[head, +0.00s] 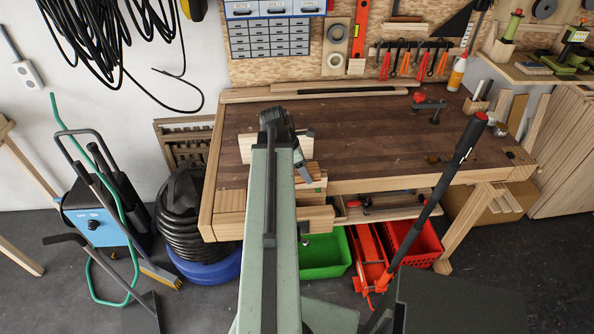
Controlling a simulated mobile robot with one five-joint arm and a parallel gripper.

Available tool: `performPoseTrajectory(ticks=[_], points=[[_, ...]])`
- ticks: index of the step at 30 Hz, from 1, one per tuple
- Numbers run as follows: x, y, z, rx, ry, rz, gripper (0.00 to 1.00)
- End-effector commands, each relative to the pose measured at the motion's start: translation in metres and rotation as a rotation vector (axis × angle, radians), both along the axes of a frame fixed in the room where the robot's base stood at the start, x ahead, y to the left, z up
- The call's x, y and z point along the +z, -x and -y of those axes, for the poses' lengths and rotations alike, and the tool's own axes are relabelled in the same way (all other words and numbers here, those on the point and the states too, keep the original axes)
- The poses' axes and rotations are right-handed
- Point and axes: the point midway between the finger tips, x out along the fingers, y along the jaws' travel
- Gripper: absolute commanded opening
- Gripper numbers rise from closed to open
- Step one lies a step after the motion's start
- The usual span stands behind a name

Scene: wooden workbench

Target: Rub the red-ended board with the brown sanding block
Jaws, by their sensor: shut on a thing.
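My arm reaches up the middle of the head view and covers much of the bench's left part. My gripper (303,172) points down at the bench's front left, beside pale wooden pieces. It is shut, but its fingertips are small and partly hidden. The brown sanding block is not clearly visible; it is hidden at the gripper. A pale board (245,147) shows on both sides of my arm, its middle hidden. I see no red end on it and cannot tell whether it is the red-ended board.
The wooden workbench (370,135) is mostly clear to the right of my arm. A red-handled clamp (428,104) lies at its back right. Green (325,255) and red (412,245) crates sit below.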

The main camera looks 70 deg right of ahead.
Motion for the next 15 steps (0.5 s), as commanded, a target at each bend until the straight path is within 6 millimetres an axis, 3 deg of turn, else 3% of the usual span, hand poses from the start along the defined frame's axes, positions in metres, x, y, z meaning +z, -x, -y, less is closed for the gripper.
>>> performPoseTrajectory(ticks=[7,8,10,15], points=[[-0.004,0.003,0.002,0.000,0.001,0.000,0.24],[-0.004,0.003,0.002,0.000,0.001,0.000,0.18],[-0.003,0.003,0.001,0.000,0.000,0.001,0.18],[-0.002,-0.007,-0.003,0.003,-0.001,0.002,0.18]])
